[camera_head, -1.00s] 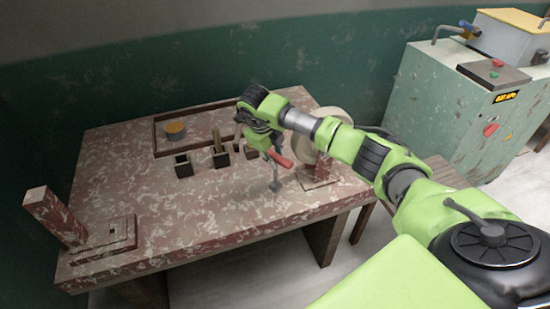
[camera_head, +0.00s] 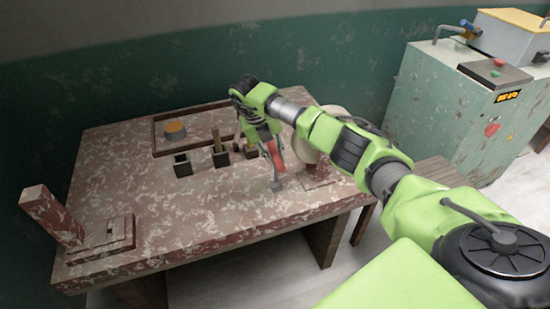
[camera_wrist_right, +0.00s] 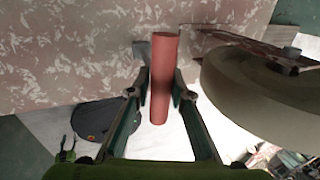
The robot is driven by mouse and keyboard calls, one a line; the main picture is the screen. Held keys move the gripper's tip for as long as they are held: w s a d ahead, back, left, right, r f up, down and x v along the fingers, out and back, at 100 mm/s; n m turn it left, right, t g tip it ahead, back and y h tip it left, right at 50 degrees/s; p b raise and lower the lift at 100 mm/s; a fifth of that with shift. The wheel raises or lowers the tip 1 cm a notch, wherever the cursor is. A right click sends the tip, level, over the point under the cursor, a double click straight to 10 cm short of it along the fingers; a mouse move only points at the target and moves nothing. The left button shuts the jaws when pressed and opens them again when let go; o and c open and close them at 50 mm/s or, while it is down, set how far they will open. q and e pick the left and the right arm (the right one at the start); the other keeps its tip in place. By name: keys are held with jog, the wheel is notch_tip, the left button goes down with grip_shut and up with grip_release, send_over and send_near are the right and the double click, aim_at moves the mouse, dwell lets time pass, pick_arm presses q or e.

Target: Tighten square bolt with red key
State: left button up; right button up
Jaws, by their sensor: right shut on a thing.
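My right gripper (camera_head: 270,143) is shut on the red handle of the key (camera_head: 275,158). The handle is tilted, and a grey end (camera_head: 276,185) shows below it, close to the tabletop. In the right wrist view the red cylinder handle (camera_wrist_right: 161,75) stands between the two fingers (camera_wrist_right: 161,93). A grey piece (camera_wrist_right: 127,56) shows behind it, partly hidden. I cannot clearly make out the square bolt. My left gripper is not in view.
A mottled red table (camera_head: 190,230) carries small dark holders (camera_head: 183,165), a tray frame (camera_head: 160,152) with an orange-topped pot (camera_head: 175,130), and a post on a base (camera_head: 48,212). A pale wheel (camera_wrist_right: 240,85) stands close right of the gripper. The table's front middle is clear.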

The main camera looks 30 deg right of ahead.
jog(key=shift+d+m, duration=0.15)
jog(key=shift+m, duration=0.15)
jog(key=m+g+b, duration=0.1)
jog(key=m, duration=0.2)
jog(key=shift+f, duration=0.1)
jog(key=shift+s+m, duration=0.1)
jog(key=shift+m, duration=0.2)
jog(key=shift+m+y+b, duration=0.4)
jog(key=shift+m+b, duration=0.2)
jog(key=shift+m, duration=0.3)
jog(key=shift+m+g, duration=0.5)
jog(key=shift+m, duration=0.4)
